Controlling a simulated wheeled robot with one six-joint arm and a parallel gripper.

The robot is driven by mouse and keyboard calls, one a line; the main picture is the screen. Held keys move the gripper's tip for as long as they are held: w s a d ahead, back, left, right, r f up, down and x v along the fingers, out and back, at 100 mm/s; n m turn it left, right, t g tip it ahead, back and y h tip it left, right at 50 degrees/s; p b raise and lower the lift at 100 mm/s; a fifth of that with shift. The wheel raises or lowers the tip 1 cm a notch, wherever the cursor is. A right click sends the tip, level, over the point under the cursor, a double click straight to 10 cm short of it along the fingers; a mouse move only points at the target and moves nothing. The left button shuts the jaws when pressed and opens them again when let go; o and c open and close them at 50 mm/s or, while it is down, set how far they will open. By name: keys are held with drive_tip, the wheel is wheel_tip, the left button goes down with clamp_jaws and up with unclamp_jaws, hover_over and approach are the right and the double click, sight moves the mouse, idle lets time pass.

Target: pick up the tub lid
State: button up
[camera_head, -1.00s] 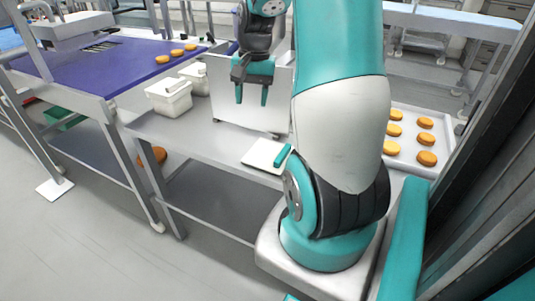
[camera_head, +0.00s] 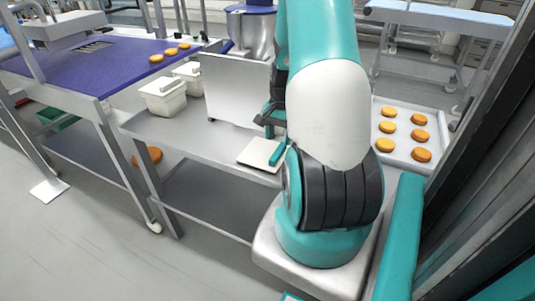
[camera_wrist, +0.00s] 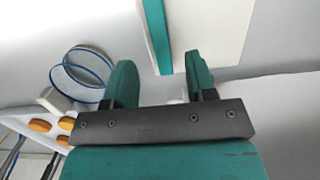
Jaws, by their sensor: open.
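The tub lid (camera_head: 258,152) is a flat white square with a teal bar along its right edge, lying on the grey metal table. In the wrist view the lid (camera_wrist: 212,28) is at the top, its teal strip ahead of the space between my fingers. My gripper (camera_head: 270,121) is above and behind the lid in the head view, partly hidden by my arm. In the wrist view my gripper (camera_wrist: 158,68) is open, with nothing between its teal fingers. It looks apart from the lid.
A tray (camera_head: 432,147) of orange rounds is at the right. A purple conveyor (camera_head: 75,68) with a few rounds is at the far left. The table in front of the tubs is clear.

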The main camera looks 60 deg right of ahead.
sight(278, 150)
drive_tip(key=f, duration=0.5)
drive_tip(key=shift+a+f+p, duration=0.15)
drive_tip(key=shift+a+p, duration=0.1)
drive_tip(key=shift+p, duration=0.05)
clamp_jaws()
